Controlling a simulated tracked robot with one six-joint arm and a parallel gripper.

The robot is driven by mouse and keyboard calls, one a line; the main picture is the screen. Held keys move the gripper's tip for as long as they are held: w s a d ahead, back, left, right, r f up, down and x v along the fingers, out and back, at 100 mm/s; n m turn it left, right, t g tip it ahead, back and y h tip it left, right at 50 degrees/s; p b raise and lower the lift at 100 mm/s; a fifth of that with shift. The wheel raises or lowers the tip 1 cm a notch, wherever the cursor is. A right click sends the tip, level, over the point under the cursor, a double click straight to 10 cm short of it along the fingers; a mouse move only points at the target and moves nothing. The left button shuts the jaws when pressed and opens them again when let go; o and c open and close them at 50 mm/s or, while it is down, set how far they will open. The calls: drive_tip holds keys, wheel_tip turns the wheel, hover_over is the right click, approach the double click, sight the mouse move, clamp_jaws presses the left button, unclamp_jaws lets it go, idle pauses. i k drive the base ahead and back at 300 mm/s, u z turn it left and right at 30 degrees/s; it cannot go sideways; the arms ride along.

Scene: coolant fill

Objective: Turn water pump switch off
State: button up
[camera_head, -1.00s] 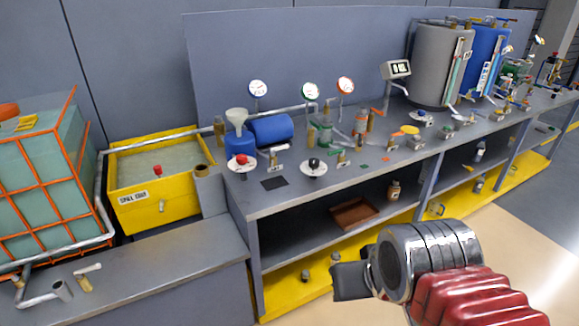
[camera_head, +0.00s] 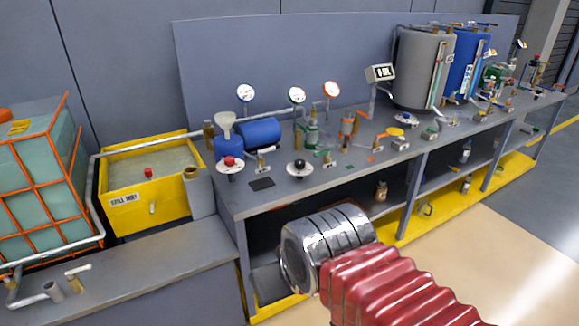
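Two round white dial plates stand at the bench's near left end, one with a red knob (camera_head: 229,163) and one with a black knob (camera_head: 299,166). I cannot tell which control, if any, is the water pump switch, as no label is readable. My gripper (camera_head: 268,284) shows as a dark grey piece at the end of my silver and red arm, low in front of the bench's lower shelf and below both knobs. It is apart from them. Its fingers are mostly hidden behind the wrist, so whether it is open is unclear.
A blue horizontal cylinder (camera_head: 258,132), pipes and several gauges stand behind the knobs. A yellow spill tray (camera_head: 160,215) and an orange-caged tank (camera_head: 40,180) are at the left. Large grey (camera_head: 420,70) and blue tanks stand further right. The floor at right is clear.

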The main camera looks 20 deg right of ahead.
sight(299, 164)
drive_tip(key=z, duration=0.05)
drive_tip(key=i, duration=1)
drive_tip(key=u, duration=0.05)
